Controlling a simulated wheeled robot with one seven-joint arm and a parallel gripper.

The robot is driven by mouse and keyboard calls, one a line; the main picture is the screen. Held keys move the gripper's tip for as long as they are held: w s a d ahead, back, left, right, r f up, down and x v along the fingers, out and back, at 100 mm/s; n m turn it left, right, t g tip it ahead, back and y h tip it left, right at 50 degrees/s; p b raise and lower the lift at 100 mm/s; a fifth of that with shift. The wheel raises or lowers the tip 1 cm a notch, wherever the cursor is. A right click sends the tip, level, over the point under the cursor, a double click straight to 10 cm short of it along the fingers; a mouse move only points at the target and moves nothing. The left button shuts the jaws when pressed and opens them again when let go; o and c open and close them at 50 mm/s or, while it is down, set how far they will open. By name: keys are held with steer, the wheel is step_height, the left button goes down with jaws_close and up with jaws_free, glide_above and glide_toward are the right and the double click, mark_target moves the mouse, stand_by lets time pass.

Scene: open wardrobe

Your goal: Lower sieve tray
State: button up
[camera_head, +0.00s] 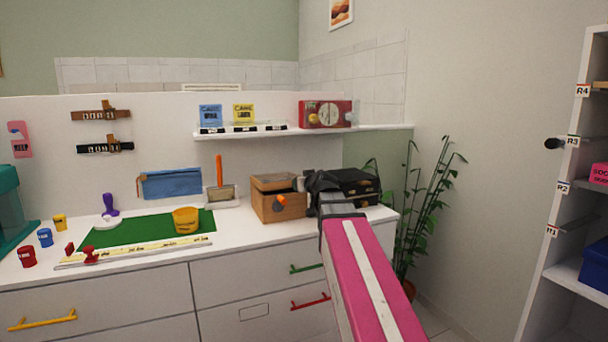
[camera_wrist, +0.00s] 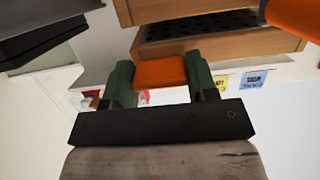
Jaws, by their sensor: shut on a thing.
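A wooden box (camera_head: 265,210) with an orange knob (camera_head: 281,200) stands on the counter, left of my arm. The wrist view shows its wooden body (camera_wrist: 225,45) close up, with a dark perforated sieve surface (camera_wrist: 205,28) between two wooden parts. My gripper (camera_wrist: 160,75) has its green fingers shut on an orange tab (camera_wrist: 160,71) beside the wood. In the head view my gripper (camera_head: 312,190) is at the box's right side, and its fingertips are hard to make out. Another orange part (camera_wrist: 293,14) shows at the wrist view's upper right. Whether the tab joins the sieve tray is unclear.
A black case (camera_head: 357,182) sits right behind my arm. A shelf (camera_head: 370,127) with cards and a red device (camera_head: 325,114) hangs above. A green mat (camera_head: 130,232) with a yellow cup (camera_head: 186,220) lies left. A plant (camera_head: 425,205) and an open wardrobe (camera_head: 575,200) stand right.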

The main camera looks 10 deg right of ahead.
steer(key=shift+s+f, duration=0.2)
steer(key=shift+f, duration=1.25)
steer(key=o, duration=1.3)
